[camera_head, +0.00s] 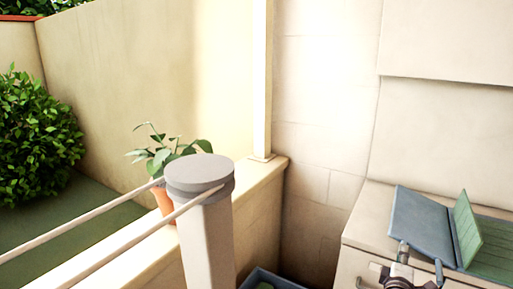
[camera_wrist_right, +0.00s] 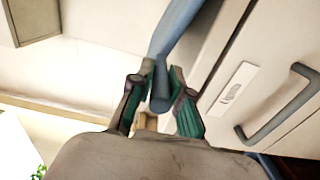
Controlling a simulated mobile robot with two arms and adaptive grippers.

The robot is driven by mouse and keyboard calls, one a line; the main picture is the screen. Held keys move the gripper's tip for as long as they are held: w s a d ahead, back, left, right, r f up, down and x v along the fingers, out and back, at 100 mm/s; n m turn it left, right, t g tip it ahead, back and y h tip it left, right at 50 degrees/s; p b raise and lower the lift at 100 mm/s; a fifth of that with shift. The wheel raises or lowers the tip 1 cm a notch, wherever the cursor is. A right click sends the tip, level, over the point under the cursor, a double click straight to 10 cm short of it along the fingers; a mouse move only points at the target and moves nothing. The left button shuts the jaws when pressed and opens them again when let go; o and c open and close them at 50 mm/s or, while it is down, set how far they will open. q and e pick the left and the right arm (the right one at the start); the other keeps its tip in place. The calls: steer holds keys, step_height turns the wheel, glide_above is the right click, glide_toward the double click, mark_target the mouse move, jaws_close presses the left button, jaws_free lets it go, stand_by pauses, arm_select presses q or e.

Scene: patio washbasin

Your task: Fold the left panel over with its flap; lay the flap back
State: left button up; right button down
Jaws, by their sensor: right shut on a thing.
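The blue-grey left panel (camera_head: 422,222) is on the counter at right in the head view. It looks tilted. A green flap (camera_head: 467,228) stands steeply at its right side. A flat green slatted part (camera_head: 495,258) lies beyond the flap, cut off by the picture's edge. My right gripper (camera_head: 405,272) is at the panel's near edge. In the right wrist view its two green-padded fingers (camera_wrist_right: 160,108) are shut on a blue-grey bar of the panel (camera_wrist_right: 170,45). The far end of the panel's grip is partly hidden. My left gripper is not in view.
The panel's counter (camera_head: 372,212) has a cabinet front with a dark handle (camera_wrist_right: 290,105) and a white label (camera_wrist_right: 231,90). A low wall (camera_head: 258,215) carries a potted plant (camera_head: 165,160). A capped post (camera_head: 205,235) and a blue crate (camera_head: 268,280) stand left of the counter.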

steer(key=r+p, duration=0.2)
steer(key=r, duration=0.1)
steer(key=shift+s+d+p, duration=0.15)
steer(key=shift+d+p, duration=0.15)
steer(key=shift+p, duration=0.05)
steer(key=s+d+r+p, duration=0.4)
steer(key=d+r+p, duration=0.35)
steer(key=p, duration=0.25)
steer(key=s+d+p, duration=0.1)
steer(key=s+d, duration=0.5)
steer(key=d, duration=0.3)
steer(key=shift+s+r, duration=0.2)
steer(key=shift+r, duration=0.2)
steer(key=shift+f, duration=0.1)
stand_by(1.2)
